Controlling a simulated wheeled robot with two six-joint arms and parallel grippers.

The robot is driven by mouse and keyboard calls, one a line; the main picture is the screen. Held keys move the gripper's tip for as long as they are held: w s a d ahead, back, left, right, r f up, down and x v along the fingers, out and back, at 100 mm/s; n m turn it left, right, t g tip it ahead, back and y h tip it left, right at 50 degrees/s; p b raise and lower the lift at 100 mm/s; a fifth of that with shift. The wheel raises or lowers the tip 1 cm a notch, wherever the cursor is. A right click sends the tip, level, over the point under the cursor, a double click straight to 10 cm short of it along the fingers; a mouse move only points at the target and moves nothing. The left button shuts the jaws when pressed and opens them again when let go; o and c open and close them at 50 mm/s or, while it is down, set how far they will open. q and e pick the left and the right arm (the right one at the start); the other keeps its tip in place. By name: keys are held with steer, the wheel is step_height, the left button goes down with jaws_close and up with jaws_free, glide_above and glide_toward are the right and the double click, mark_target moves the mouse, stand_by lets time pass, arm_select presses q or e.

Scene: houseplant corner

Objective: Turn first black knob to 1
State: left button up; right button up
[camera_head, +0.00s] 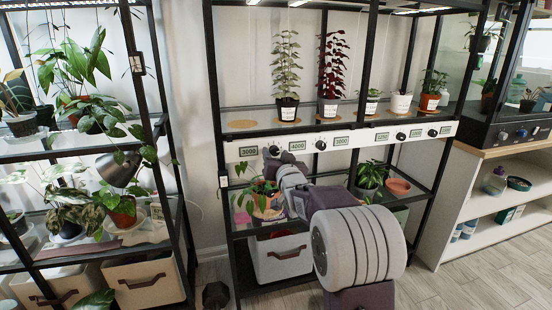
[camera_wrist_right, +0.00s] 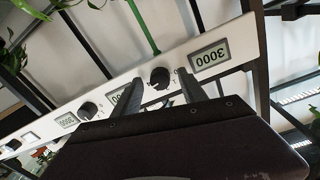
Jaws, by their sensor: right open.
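A white control strip (camera_head: 360,140) on the middle rack carries several black knobs and small digital displays. The leftmost black knob (camera_head: 275,150) is beside the display reading 3000 (camera_head: 248,151). In the right wrist view, turned upside down, this knob (camera_wrist_right: 160,78) shows next to the 3000 display (camera_wrist_right: 210,55). My right gripper (camera_head: 272,157) is at this knob. Its two fingers are open, one on each side of the knob; I cannot tell whether they touch it. The knob's setting is too small to read. My left gripper is out of view.
The second knob (camera_head: 320,145) is right of the 4000 display (camera_head: 297,145). Potted plants stand on the upper shelf; a leafy plant (camera_head: 262,188) is just below my gripper. A left rack (camera_head: 165,130) holds more plants. Floor (camera_head: 460,280) shows at the lower right.

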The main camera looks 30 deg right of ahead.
steer(key=shift+w+d, duration=0.1)
steer(key=shift+w, duration=0.1)
jaws_close()
